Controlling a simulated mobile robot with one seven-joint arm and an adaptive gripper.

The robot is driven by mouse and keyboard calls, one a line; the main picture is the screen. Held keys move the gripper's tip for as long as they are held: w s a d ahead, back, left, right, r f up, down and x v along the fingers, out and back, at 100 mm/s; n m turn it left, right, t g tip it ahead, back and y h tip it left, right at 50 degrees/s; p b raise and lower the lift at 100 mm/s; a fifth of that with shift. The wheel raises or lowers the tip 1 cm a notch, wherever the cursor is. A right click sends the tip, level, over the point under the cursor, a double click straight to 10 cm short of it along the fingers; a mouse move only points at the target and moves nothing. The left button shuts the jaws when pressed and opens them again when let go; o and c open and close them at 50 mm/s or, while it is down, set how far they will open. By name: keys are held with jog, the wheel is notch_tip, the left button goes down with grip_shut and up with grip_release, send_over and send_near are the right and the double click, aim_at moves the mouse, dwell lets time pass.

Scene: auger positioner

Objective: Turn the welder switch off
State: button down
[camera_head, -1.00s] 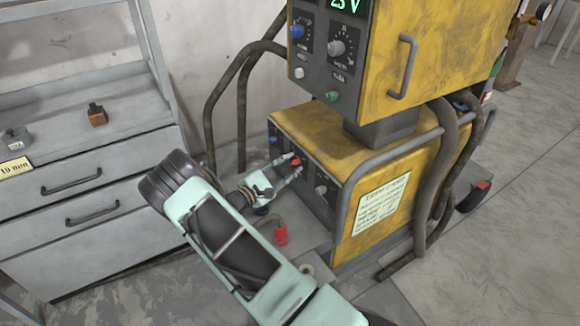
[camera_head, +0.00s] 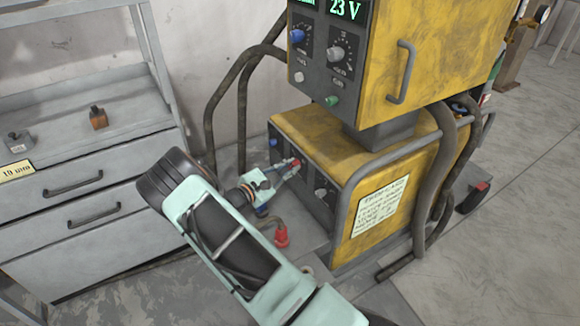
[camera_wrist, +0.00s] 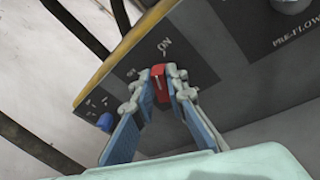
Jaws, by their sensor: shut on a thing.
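The yellow welder (camera_head: 325,137) stands on the floor, with a dark front panel facing left. Its red switch (camera_wrist: 159,71) sits on the panel near a label reading "ON" in the wrist view. My gripper (camera_wrist: 161,82) has its fingertips on both sides of the red switch and is shut on it. In the head view my gripper (camera_head: 289,170) reaches the same panel from the left, and the red switch (camera_head: 296,162) shows at its tips. The fingers hide part of the switch, and I cannot tell its exact setting.
A blue knob (camera_wrist: 105,122) sits beside the switch. An upper yellow unit (camera_head: 440,50) stands above the welder. Thick hoses (camera_head: 222,95) hang behind the panel. A grey drawer cabinet (camera_head: 80,190) stands at left. A red connector (camera_head: 281,236) is below my gripper.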

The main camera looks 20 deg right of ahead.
jog(key=shift+w+a+r+n+g+y, duration=0.25)
jog(key=shift+n+g, duration=0.55)
jog(key=shift+n, duration=1.2)
jog(key=shift+w+d+f+n+g, duration=0.1)
jog(key=shift+w+f+n+g, duration=0.2)
jog(key=shift+n+g, duration=1.1)
jog(key=shift+w+a+r+n+g+y, duration=0.1)
jog(key=shift+w+r+n+g+y, duration=0.2)
jog(key=shift+n, duration=2.3)
jog(key=shift+f, duration=0.15)
jog(key=c, duration=1.9)
grip_release()
jog(key=shift+c, duration=0.2)
jog(key=v, duration=1.2)
jog(key=shift+f, duration=0.1)
